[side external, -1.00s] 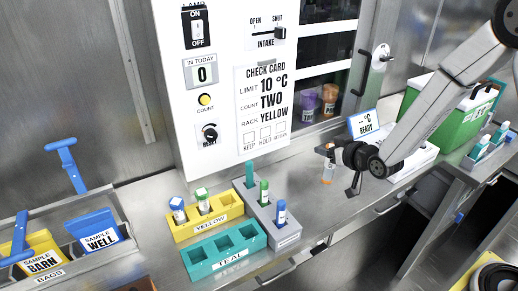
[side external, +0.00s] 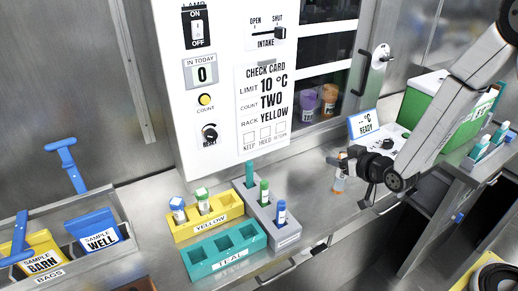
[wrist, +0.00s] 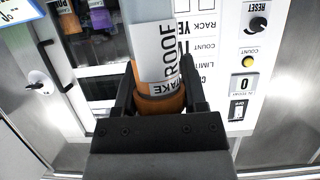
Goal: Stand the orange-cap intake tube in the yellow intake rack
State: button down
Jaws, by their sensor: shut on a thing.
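My gripper (side external: 345,162) is shut on the orange-cap tube (side external: 339,182), held in the air above the counter, to the right of the racks. In the wrist view, my gripper (wrist: 158,100) has a jaw on each side of the tube's orange cap (wrist: 160,104); the clear body with a white label reading ROOF and INTAKE (wrist: 155,52) extends away from the jaws. The yellow rack (side external: 180,235) stands at the left of the counter. It holds a blue-capped tube (side external: 178,208) and a green-capped tube (side external: 203,200); its right-hand place looks empty.
A teal rack (side external: 228,266) with empty places stands in front of the yellow one. A grey rack (side external: 287,241) with several tubes stands just to its right, between it and my gripper. The check-card panel (side external: 262,110) rises behind. Counter between grey rack and gripper is clear.

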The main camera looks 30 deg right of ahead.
jog(key=s+f+x, duration=0.1)
jog(key=f+x, duration=0.2)
jog(key=x, duration=1)
jog(key=shift+w+f, duration=0.15)
jog(key=shift+w, duration=0.05)
jog(key=shift+w+f, duration=0.15)
jog(key=shift+f, duration=0.8)
jog(key=shift+w+f, duration=0.1)
jog(key=shift+f, duration=0.8)
jog(key=shift+f, duration=0.1)
jog(key=shift+c, duration=0.7)
grip_release()
